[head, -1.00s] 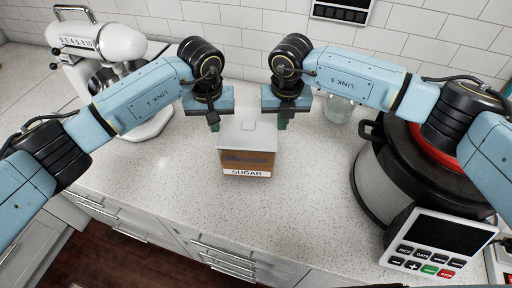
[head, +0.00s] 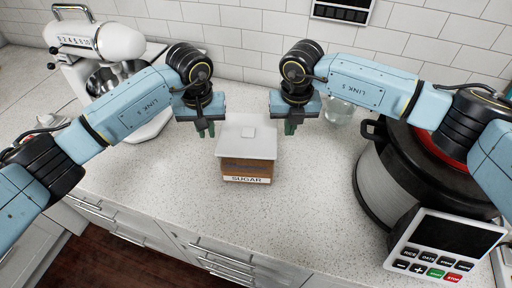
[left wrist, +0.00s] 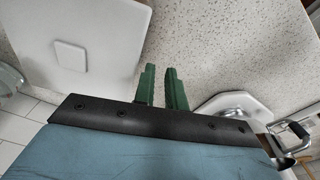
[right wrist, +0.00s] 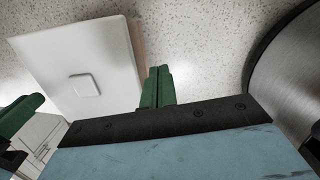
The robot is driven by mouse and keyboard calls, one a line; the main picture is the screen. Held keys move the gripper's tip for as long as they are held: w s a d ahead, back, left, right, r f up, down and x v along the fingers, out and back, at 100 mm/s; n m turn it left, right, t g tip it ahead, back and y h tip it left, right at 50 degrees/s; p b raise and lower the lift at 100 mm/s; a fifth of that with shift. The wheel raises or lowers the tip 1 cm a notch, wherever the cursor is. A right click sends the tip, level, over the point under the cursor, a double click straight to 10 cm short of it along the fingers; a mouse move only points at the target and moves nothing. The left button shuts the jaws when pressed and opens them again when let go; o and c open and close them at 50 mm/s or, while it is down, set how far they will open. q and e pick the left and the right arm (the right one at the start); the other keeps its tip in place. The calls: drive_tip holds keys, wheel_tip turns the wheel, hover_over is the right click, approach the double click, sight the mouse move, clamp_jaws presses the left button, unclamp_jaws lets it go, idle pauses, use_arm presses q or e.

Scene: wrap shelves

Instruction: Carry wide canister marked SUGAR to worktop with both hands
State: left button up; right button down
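The wide canister (head: 247,168) marked SUGAR stands upright on the speckled worktop (head: 190,185), its white lid on and its label facing me. My left gripper (head: 206,134) is just left of the canister, apart from it, with a narrow gap between its green fingers. My right gripper (head: 290,129) is just right of the canister, and its fingers look together with nothing between them. The lid also shows in the left wrist view (left wrist: 95,35) and in the right wrist view (right wrist: 75,65). Neither gripper holds the canister.
A white stand mixer (head: 105,60) is at the back left. A large dark-lidded cooker (head: 385,185) with a button panel stands at the right. A clear glass jar (head: 338,110) sits behind the right arm. The worktop in front of the canister is clear.

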use_arm(q)
drive_tip(key=shift+o, duration=0.6)
drive_tip(key=shift+a, duration=0.25)
use_arm(e)
drive_tip(key=shift+d+f, duration=0.1)
drive_tip(key=shift+d, duration=0.15)
use_arm(q)
drive_tip(key=shift+f, duration=0.1)
use_arm(e)
drive_tip(key=c, duration=1.7)
unclamp_jaws()
use_arm(q)
wheel_tip(320, 180, up, 12)
drive_tip(key=shift+s, duration=0.4)
use_arm(e)
drive_tip(key=r, duration=1.2)
drive_tip(key=shift+s, duration=0.4)
